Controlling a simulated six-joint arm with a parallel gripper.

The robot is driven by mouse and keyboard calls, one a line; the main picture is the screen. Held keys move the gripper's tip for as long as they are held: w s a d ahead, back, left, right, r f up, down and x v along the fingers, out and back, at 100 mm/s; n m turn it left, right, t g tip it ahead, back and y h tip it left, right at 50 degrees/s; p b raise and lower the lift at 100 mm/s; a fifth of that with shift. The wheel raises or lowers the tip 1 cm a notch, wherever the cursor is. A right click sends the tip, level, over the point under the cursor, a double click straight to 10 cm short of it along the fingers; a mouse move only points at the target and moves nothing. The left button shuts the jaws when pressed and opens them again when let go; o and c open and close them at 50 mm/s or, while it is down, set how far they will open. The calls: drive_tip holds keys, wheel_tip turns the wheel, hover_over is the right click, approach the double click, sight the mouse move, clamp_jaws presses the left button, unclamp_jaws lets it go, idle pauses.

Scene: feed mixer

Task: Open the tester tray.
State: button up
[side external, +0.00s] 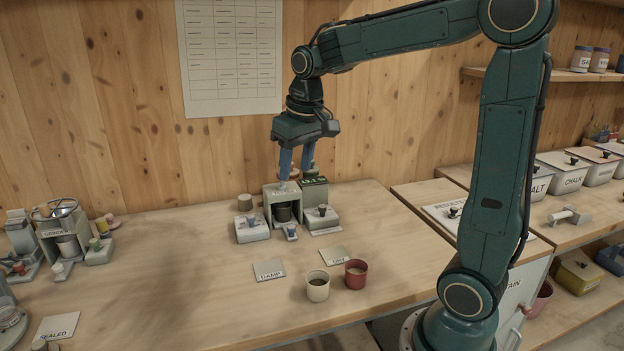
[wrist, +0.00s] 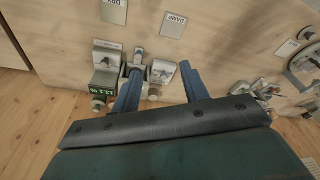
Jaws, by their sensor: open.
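My gripper (side external: 297,174) points down, open and empty, just above the back of the tester. In the wrist view, my gripper (wrist: 160,70) has its fingers spread, and the left finger partly covers the tester (wrist: 125,76).
Knobbed blocks stand left (side external: 252,229) and right (side external: 322,218) of the tester. DAMP (side external: 269,270) and DRY (side external: 333,256) cards lie in front, near a cream cup (side external: 317,287) and a red cup (side external: 356,274). Another machine (side external: 60,230) stands far left.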

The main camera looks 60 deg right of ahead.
drive_tip(key=w+d+f+m+g, duration=0.1)
drive_tip(key=w+d+f, duration=0.3)
drive_tip(key=w+d, duration=0.15)
drive_tip(key=m+g, duration=0.1)
hover_over(291, 226)
wheel_tip(291, 226, down, 5)
drive_tip(key=shift+f+y, duration=0.2)
drive_tip(key=shift+y, duration=0.1)
wheel_tip(291, 226, down, 14)
drive_tip(key=shift+s+r, duration=0.1)
idle(0.4)
clamp_jaws()
